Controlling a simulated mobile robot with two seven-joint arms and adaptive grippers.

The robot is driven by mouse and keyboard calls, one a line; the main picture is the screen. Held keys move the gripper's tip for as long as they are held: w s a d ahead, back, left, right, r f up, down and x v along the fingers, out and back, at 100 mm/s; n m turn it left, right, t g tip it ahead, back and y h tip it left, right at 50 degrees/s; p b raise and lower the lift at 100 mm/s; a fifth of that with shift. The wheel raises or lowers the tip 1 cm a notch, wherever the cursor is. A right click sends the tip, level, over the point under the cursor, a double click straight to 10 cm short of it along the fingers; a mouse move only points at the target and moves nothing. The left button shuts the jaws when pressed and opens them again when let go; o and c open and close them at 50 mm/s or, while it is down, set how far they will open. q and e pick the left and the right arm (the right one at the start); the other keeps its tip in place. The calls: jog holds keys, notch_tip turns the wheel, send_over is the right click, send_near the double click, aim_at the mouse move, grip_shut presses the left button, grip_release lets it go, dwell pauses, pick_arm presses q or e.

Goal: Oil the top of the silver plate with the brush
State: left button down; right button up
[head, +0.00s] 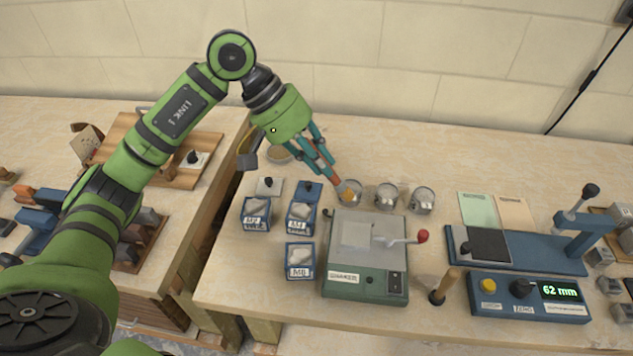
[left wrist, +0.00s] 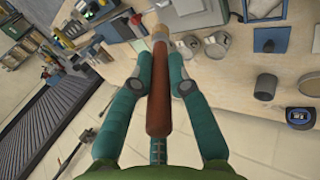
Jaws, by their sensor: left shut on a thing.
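My left gripper (head: 324,160) is shut on the brush, whose orange-brown handle end shows below the fingers in the head view. In the left wrist view the brush (left wrist: 158,90) has a reddish-brown handle between the teal fingers and a pale end at the top. The brush is tilted, its lower end by the leftmost metal cup (head: 356,187); I cannot tell whether they touch. A flat silver-grey plate (head: 353,230) lies on the green box labelled like "SHAKER", in front of the brush; I take it as the silver plate. My right gripper is not in view.
Two more metal cups (head: 388,196) stand right of the brush. Blue labelled tubs (head: 300,258) stand left of the box. A red-knobbed lever (head: 422,236) sticks out right. A wooden-handled tool (head: 444,287) and a blue gauge with display (head: 530,297) are at right.

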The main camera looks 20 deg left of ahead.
pick_arm(q)
jog(key=shift+w, duration=0.1)
jog(key=f, duration=0.1)
jog(key=f+b, duration=0.1)
jog(key=f, duration=0.1)
jog(key=f+b, duration=0.1)
jog(key=shift+a+f, duration=0.25)
jog(key=shift+f, duration=0.1)
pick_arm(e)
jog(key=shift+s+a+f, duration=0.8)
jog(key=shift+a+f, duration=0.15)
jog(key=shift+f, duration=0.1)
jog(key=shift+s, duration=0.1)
